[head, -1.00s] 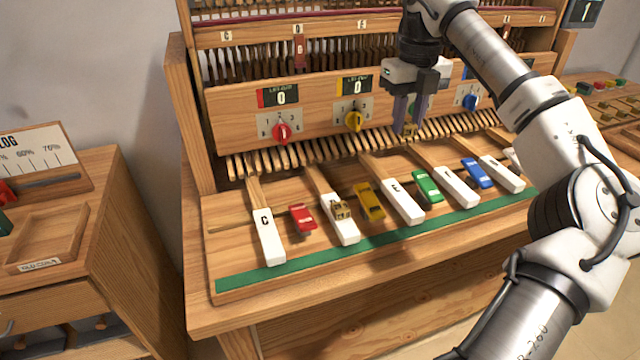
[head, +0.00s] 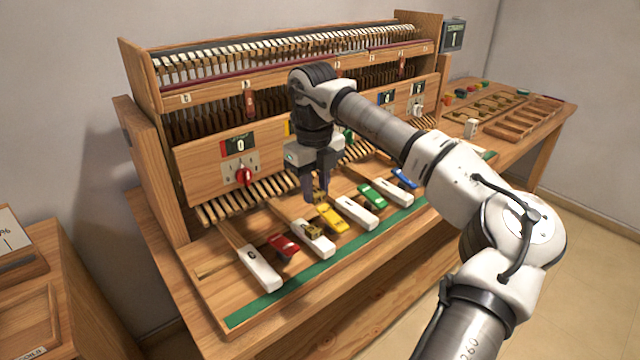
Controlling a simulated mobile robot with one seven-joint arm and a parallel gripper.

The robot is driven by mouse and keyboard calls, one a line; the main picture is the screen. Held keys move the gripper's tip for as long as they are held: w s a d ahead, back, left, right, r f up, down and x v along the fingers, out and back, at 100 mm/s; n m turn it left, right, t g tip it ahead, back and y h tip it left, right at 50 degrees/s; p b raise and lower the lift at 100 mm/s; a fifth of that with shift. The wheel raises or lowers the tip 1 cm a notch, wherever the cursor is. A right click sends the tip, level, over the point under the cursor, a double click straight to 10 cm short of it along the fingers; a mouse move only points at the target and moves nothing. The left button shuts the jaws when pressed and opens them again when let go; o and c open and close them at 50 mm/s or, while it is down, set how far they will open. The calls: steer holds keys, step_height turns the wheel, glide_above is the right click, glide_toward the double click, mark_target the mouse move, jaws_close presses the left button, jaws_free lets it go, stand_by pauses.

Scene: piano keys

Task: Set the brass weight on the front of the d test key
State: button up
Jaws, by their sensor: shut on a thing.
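My gripper (head: 317,193) hangs over the keyboard in the head view, fingers down and shut on a small brass weight (head: 320,198). The weight is mostly hidden by the fingers. It is just behind and slightly right of the front of the white d test key (head: 318,243), close to the yellow block (head: 331,217). I cannot tell its exact height above the keys. Another brass-coloured piece (head: 313,230) sits on the d key, behind its front end.
The white C key (head: 258,268) and a red block (head: 284,246) lie left of the d key. The E key (head: 357,212), green block (head: 371,195) and blue block (head: 403,178) lie to the right. A green strip (head: 285,293) runs along the front.

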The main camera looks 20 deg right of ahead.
mark_target(324, 244)
steer(key=shift+s+d+f+b, duration=0.15)
steer(key=shift+s+f+b, duration=0.25)
steer(key=shift+f, duration=1.15)
steer(key=shift+s+d+f+b, duration=0.15)
steer(key=shift+s+f, duration=0.4)
steer(key=shift+f, duration=1)
steer(key=shift+s+d+f+b, duration=0.1)
steer(key=shift+s+f+b, duration=0.3)
steer(key=shift+f, duration=1.15)
steer(key=shift+f+b, duration=0.7)
steer(key=shift+f, duration=0.15)
steer(key=o, duration=1)
step_height(324, 244, up, 14)
steer(key=shift+f+b, duration=0.1)
steer(key=shift+b, duration=0.65)
